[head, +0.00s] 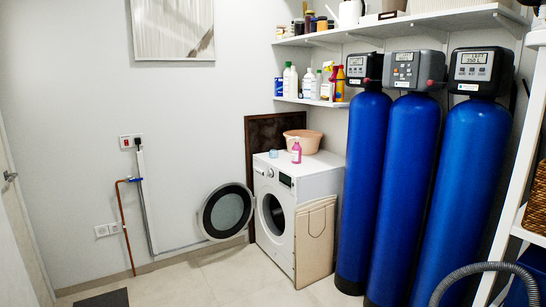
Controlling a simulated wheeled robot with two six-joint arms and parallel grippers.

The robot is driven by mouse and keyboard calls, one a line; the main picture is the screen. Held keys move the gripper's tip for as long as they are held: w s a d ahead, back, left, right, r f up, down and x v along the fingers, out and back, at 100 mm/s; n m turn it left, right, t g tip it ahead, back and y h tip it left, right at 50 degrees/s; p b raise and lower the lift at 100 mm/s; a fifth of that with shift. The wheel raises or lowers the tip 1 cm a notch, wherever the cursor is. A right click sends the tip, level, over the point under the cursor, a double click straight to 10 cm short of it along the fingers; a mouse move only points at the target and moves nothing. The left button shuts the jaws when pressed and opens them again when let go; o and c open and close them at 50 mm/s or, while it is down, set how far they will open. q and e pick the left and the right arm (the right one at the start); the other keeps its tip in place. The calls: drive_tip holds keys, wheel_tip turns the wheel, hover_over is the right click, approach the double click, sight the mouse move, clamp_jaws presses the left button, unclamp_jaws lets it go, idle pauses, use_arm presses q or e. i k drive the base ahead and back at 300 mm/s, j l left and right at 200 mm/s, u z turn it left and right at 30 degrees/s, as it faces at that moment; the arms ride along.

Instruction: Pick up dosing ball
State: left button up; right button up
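A small light-blue object (273,154), which looks like the dosing ball, sits on top of the white washing machine (320,166), near its left edge. It is too small to make out in detail. A pink bottle (296,152) stands to its right, and a peach-coloured basin (303,141) stands behind them. The washing machine's round door (227,211) is open and swung out to the left. Neither of my grippers shows in the head view.
Three tall blue filter vessels (404,190) stand right of the washing machine. A grey corrugated hose (485,267) curves at the lower right. Shelves with bottles (308,102) hang above. The tiled floor (195,285) at front left is mostly clear.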

sight(273, 154)
drive_tip(key=i+j+u, duration=0.1)
drive_tip(key=i+u, duration=0.35)
drive_tip(key=i, duration=1.75)
drive_tip(key=i+j+z, duration=0.1)
drive_tip(key=i+z, duration=0.3)
drive_tip(key=i+j+z, duration=0.6)
drive_tip(key=i+z, duration=0.15)
drive_tip(key=i, duration=0.15)
drive_tip(key=i+j+z, duration=0.35)
drive_tip(key=k+j, duration=0.05)
drive_tip(key=j, duration=0.05)
